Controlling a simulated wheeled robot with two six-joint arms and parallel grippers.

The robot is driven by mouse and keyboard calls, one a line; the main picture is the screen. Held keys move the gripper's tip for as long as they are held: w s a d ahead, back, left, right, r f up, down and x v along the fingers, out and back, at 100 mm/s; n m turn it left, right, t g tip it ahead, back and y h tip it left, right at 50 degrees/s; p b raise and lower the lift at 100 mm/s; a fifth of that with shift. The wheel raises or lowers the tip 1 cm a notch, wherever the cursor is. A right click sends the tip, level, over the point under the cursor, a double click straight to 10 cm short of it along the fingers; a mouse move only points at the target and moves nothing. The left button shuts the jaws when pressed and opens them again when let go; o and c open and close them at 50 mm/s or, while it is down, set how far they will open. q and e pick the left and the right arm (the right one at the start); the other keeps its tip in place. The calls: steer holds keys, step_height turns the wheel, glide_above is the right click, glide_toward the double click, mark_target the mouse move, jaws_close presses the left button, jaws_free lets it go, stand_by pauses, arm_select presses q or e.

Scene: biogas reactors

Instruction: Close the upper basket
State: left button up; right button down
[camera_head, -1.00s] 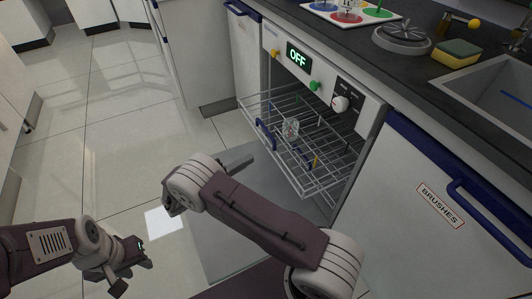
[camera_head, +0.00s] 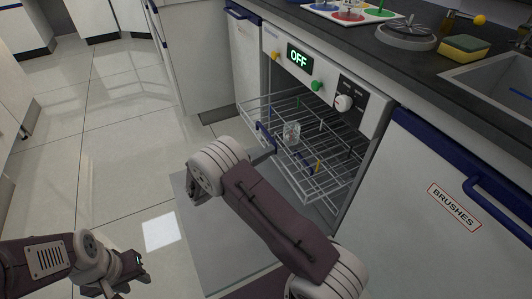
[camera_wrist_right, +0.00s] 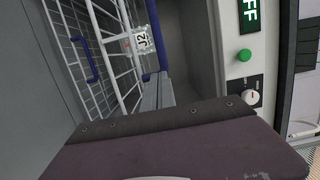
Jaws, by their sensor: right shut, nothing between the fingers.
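The upper basket (camera_head: 255,106) is a wire rack pulled out of the dishwasher, under its control panel (camera_head: 310,75). It has a blue handle (camera_head: 263,135) on its front. My right gripper (camera_head: 270,151) is shut and empty, at the basket's front close to the handle. In the right wrist view its fingers (camera_wrist_right: 158,90) lie beside the wires; I cannot tell whether they touch. My left gripper (camera_head: 130,274) is low at the left, open and empty, away from the basket.
The grey dishwasher door (camera_head: 215,245) is folded down below the basket, partly hidden by my right arm. A cabinet marked "BRUSHES" (camera_head: 420,170) stands at the right. The counter above holds a yellow-green sponge (camera_head: 468,47) and a sink. The tiled floor at the left is clear.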

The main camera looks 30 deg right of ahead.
steer(key=d+p, duration=0.1)
steer(key=d, duration=0.1)
steer(key=d+p, duration=0.2)
steer(key=d, duration=0.1)
steer(key=d+p, duration=0.2)
steer(key=d, duration=0.1)
steer(key=shift+s+d+r, duration=0.1)
steer(key=shift+s+r, duration=0.05)
steer(key=shift+r, duration=0.2)
steer(key=p, duration=0.3)
glide_above(313, 150)
steer(key=shift+a+f, duration=0.3)
steer(key=shift+a, duration=0.15)
steer(key=shift+d, duration=0.25)
steer(key=shift+d+r, duration=0.1)
steer(key=shift+r, duration=0.15)
steer(key=shift+a+p, duration=0.25)
steer(key=shift+p, duration=0.15)
steer(key=a+p, duration=0.1)
steer(key=a, duration=0.3)
steer(key=s+a+p, duration=0.1)
steer(key=a, duration=0.3)
steer(key=s+a+p, duration=0.1)
steer(key=a+p, duration=0.1)
steer(key=a, duration=0.2)
steer(key=shift+s+a, duration=0.15)
steer(key=shift+a, duration=0.2)
steer(key=shift+s+a+f, duration=0.15)
steer(key=shift+a+f, duration=0.15)
steer(key=shift+a, duration=0.2)
